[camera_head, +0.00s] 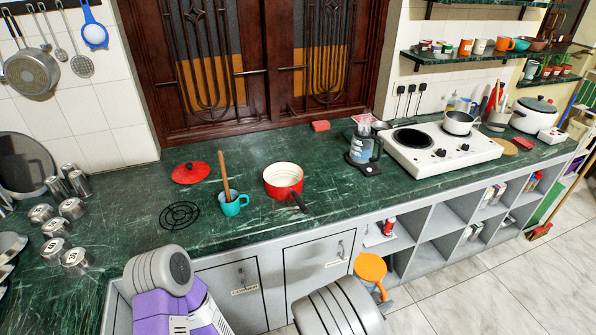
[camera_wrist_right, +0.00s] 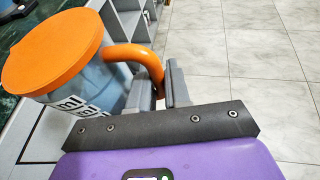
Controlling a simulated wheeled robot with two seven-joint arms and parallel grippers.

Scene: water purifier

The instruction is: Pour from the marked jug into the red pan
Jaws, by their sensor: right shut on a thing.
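The red pan (camera_head: 283,181), cream inside, stands on the green counter with its dark handle pointing toward the front right. It looks empty. The marked jug has an orange lid (camera_head: 370,267) and an orange handle. In the right wrist view its bluish clear body (camera_wrist_right: 90,92) carries a black-and-white label. My right gripper (camera_wrist_right: 163,92) is shut on the jug's handle. It holds the jug in front of the counter's cabinets, right of and nearer than the pan, roughly upright. My left arm shows at bottom left, but its gripper is not visible.
A teal mug (camera_head: 232,205) with a wooden stick stands left of the pan, near a red lid (camera_head: 190,172) and a black trivet (camera_head: 179,215). A blender (camera_head: 363,148) and white stove (camera_head: 440,150) are to the right. Counter between pan and blender is clear.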

